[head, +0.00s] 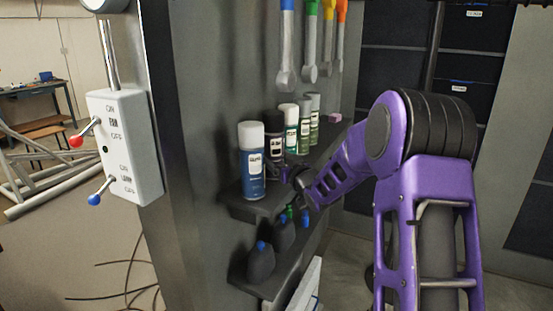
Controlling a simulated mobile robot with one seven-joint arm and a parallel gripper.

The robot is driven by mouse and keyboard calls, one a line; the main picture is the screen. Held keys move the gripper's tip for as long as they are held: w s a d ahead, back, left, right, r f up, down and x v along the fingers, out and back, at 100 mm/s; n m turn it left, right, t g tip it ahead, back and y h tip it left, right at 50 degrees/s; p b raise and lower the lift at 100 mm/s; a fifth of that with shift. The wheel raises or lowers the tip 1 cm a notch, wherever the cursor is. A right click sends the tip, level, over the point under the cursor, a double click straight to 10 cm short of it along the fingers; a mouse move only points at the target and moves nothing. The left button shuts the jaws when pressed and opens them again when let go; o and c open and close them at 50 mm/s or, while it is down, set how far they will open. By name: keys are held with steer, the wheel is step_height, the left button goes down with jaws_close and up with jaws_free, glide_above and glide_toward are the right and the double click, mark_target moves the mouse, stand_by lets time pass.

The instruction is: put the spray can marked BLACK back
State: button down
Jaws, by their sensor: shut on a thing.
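A dark spray can (274,147) with a black cap and a pale label stands upright at the upper shelf, just behind and right of a blue can. The print on its label is too small to read. My gripper (284,173) reaches in from the right and is shut on the lower part of this dark can. The fingers are small and partly lost against the dark shelf. Whether the can's base touches the shelf is hidden.
The upper shelf (256,208) also holds a blue can (251,170) with a white cap, a green-labelled can (291,136) and olive cans (304,132). Dark bottles (261,264) stand on the lower shelf. Wrenches (311,45) hang above. A switch box (124,146) is at left.

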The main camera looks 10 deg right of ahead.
steer(key=shift+c, duration=1.4)
jaws_free()
steer(key=shift+f, duration=0.2)
steer(key=shift+o, duration=1.4)
steer(key=shift+r, duration=0.1)
steer(key=shift+r, duration=0.2)
steer(key=shift+s+d+f, duration=0.1)
steer(key=shift+s, duration=0.2)
steer(key=v, duration=1.1)
steer(key=shift+s, duration=0.2)
